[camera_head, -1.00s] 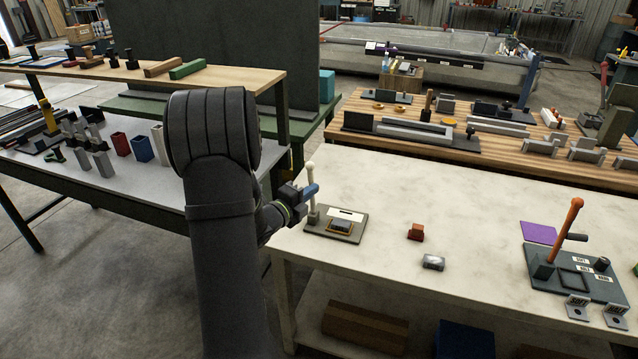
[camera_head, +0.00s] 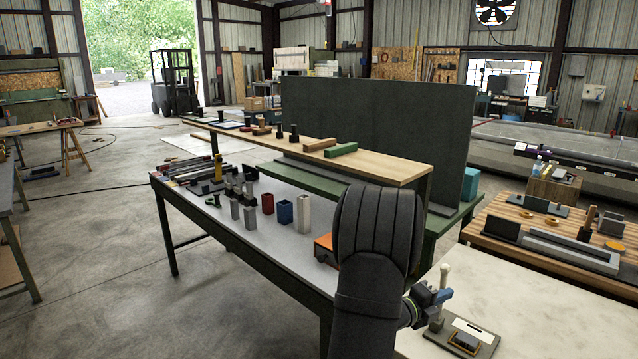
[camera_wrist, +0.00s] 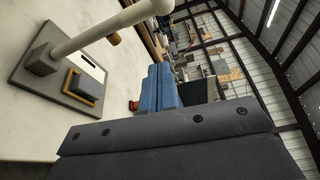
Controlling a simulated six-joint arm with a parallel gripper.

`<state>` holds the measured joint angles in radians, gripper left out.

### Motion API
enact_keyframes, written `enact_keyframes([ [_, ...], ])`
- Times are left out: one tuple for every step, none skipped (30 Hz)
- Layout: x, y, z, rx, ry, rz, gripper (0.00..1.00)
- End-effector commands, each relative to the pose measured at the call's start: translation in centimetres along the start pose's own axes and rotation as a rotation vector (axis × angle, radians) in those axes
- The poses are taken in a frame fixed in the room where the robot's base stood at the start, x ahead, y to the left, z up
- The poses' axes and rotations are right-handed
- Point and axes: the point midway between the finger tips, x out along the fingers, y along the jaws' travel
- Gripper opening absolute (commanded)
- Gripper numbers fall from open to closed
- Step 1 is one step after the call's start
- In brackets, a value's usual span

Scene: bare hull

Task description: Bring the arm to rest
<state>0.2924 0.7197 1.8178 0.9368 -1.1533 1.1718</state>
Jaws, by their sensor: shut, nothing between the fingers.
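My gripper (camera_head: 446,294) is at the lower right of the head view, at the end of my dark arm. Its blue fingers also show in the wrist view (camera_wrist: 158,90), closed together with nothing between them. It is over the left end of the pale-topped bench (camera_head: 420,350), close to a grey plate fixture (camera_head: 478,347) with an upright white lever (camera_head: 442,292). In the wrist view the lever (camera_wrist: 100,28) slants across the top left, and the fixture plate (camera_wrist: 38,78) lies beyond it. I cannot tell whether the fingers touch the lever.
A grey table (camera_head: 240,245) with a red block (camera_head: 268,204), a blue block (camera_head: 285,212) and other parts stands left of my arm. A wooden shelf (camera_head: 390,166) and a dark upright panel (camera_head: 380,130) are behind it. Open concrete floor (camera_head: 90,260) lies at the left.

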Motion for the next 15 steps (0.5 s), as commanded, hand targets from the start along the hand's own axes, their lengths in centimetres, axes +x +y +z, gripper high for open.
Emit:
enact_keyframes([
  [1.2, 0.0, -0.1, 0.001, 0.004, 0.0, 0.0],
  [1.8, -0.1, -0.1, 0.001, 0.004, -0.001, 0.0],
  [2.6, -0.1, -0.1, 0.001, 0.003, -0.001, 0.0],
  [3.2, -0.1, -0.1, 0.0, 0.003, -0.001, 0.0],
  [3.8, -0.1, -0.1, 0.0, 0.004, -0.001, 0.0],
  [4.6, -0.1, -0.1, 0.0, 0.004, 0.0, 0.0],
  [5.2, -0.2, -0.1, 0.0, 0.003, 0.0, 0.0],
  [5.8, -0.2, -0.1, 0.0, 0.003, -0.001, 0.0],
  [6.0, -0.2, 0.4, 0.0, -0.001, -0.001, 0.0],
  [5.6, 0.0, 1.2, 0.0, -0.003, 0.0, 0.0],
  [5.5, 0.0, 1.8, 0.0, -0.004, 0.0, 0.0],
  [5.3, 0.1, 2.3, -0.001, -0.004, 0.0, 0.0],
  [5.1, 0.2, 2.7, 0.0, -0.003, 0.001, 0.0],
  [5.0, 0.2, 3.1, 0.0, -0.003, 0.001, 0.0],
  [4.8, 0.2, 3.5, 0.0, -0.003, 0.0, 0.0],
])
